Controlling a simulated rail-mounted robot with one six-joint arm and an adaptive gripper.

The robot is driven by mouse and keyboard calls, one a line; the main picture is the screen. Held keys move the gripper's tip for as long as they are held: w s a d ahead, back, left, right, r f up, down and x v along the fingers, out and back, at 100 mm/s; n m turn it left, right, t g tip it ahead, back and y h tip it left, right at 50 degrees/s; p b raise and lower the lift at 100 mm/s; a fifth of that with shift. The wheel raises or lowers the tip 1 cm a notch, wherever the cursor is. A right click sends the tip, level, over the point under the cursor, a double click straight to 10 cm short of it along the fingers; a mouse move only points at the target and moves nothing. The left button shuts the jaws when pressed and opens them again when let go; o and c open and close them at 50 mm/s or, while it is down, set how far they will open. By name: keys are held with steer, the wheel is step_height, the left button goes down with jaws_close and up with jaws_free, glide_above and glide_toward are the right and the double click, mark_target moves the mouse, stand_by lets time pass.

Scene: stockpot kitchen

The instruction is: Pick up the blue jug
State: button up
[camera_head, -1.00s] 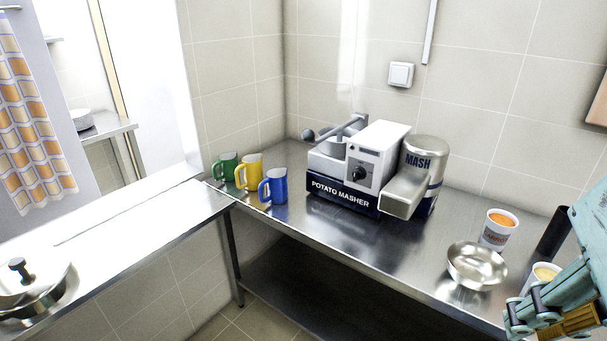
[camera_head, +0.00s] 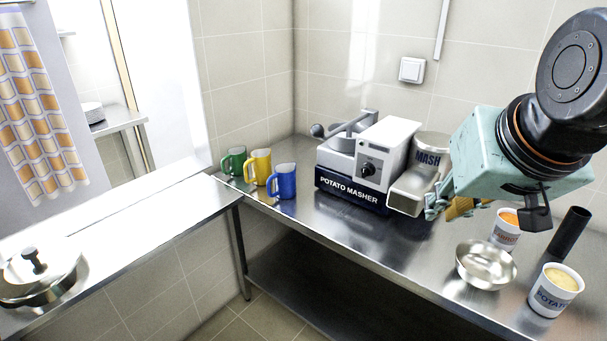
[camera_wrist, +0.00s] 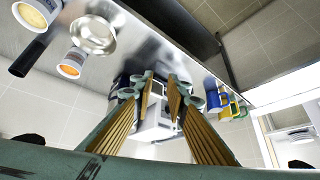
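The blue jug (camera_head: 283,181) stands upright on the steel counter (camera_head: 330,225), at the right end of a row with the yellow jug (camera_head: 257,167) and the green jug (camera_head: 234,161). Its handle points left in the head view. In the wrist view the blue jug (camera_wrist: 214,93) shows right of my fingers. My gripper (camera_head: 440,208) is well to the right of the blue jug in the head view, in front of the mash canister. In the wrist view my gripper (camera_wrist: 167,78) has its two fingers apart with nothing held between them.
The potato masher (camera_head: 365,165) stands between the jugs and my gripper. A steel bowl (camera_head: 486,265), a carrot cup (camera_head: 506,228), a potato cup (camera_head: 555,290) and a black cylinder (camera_head: 569,233) are at the right. Bare counter lies in front of the masher.

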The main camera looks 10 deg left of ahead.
steer(key=w+a+f+n+t+y, duration=0.1)
steer(key=w+a+f, duration=0.1)
steer(key=w+a, duration=0.45)
steer(key=w+a+f+t, duration=0.2)
steer(key=w+a+f, duration=0.15)
steer(key=w, duration=0.65)
steer(key=n+t+y, duration=0.3)
steer(key=t+y, duration=0.3)
glide_toward(269, 188)
steer(key=s+d, duration=0.2)
steer(key=shift+s+a+b, duration=0.3)
steer(key=shift+s+a, duration=0.1)
steer(key=shift+w, duration=0.1)
steer(key=shift+b+x, duration=0.55)
steer(key=shift+x, duration=3.7)
steer(key=shift+b+x, duration=0.65)
steer(key=shift+x, duration=1.9)
